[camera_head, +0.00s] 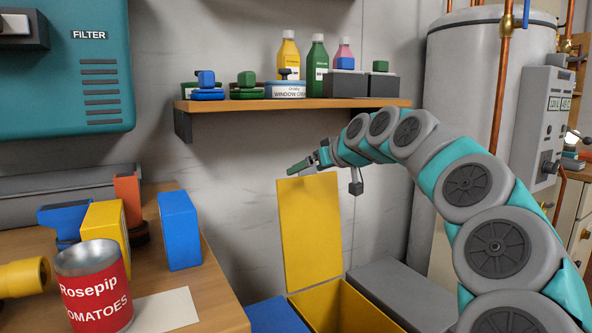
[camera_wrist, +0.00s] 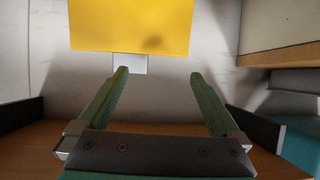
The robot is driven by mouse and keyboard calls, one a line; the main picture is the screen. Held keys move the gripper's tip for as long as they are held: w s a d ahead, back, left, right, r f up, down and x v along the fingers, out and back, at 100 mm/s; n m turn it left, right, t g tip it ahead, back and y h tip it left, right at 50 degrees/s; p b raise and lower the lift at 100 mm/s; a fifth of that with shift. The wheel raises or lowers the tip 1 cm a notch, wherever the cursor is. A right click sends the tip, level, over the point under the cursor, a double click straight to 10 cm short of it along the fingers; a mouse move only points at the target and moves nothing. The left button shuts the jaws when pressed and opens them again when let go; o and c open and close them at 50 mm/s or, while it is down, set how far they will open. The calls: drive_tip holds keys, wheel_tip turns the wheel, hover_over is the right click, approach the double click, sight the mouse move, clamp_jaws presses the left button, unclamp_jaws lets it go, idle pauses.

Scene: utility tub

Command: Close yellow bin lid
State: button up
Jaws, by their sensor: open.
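The yellow bin (camera_head: 352,305) stands on the floor at the lower middle of the head view. Its yellow lid (camera_head: 310,232) stands open and upright against the grey wall. My gripper (camera_head: 298,167) is just above the lid's top edge, with its fingers pointing left. In the wrist view my gripper (camera_wrist: 158,74) is open, with nothing between its two green fingers. The lid (camera_wrist: 130,24) shows there beyond the fingertips, at the top of the picture. I cannot tell whether the fingers touch it.
A wall shelf (camera_head: 250,104) with bottles and boxes is above my gripper. A blue bin (camera_head: 275,316) and a grey bin (camera_head: 388,282) flank the yellow one. A wooden table (camera_head: 215,281) with a tomato can (camera_head: 92,287) and coloured boxes is at left. A grey tank (camera_head: 470,85) stands at right.

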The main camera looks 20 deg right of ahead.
sight(307, 175)
drive_tip(key=shift+m+t+h, duration=0.3)
drive_tip(key=shift+t+h, duration=0.2)
drive_tip(key=shift+w+d+f+p, duration=0.2)
drive_tip(key=shift+w+d+f, duration=0.2)
drive_tip(key=shift+w, duration=1.15)
drive_tip(key=shift+w+d+f+p, duration=0.3)
drive_tip(key=shift+w+d, duration=0.15)
drive_tip(key=shift+w, duration=1.1)
drive_tip(key=shift+w+d+f+p, duration=0.15)
drive_tip(key=shift+w+d+f, duration=0.25)
drive_tip(key=shift+w, duration=1.15)
drive_tip(key=shift+r, duration=0.1)
drive_tip(key=shift+c, duration=0.2)
clamp_jaws()
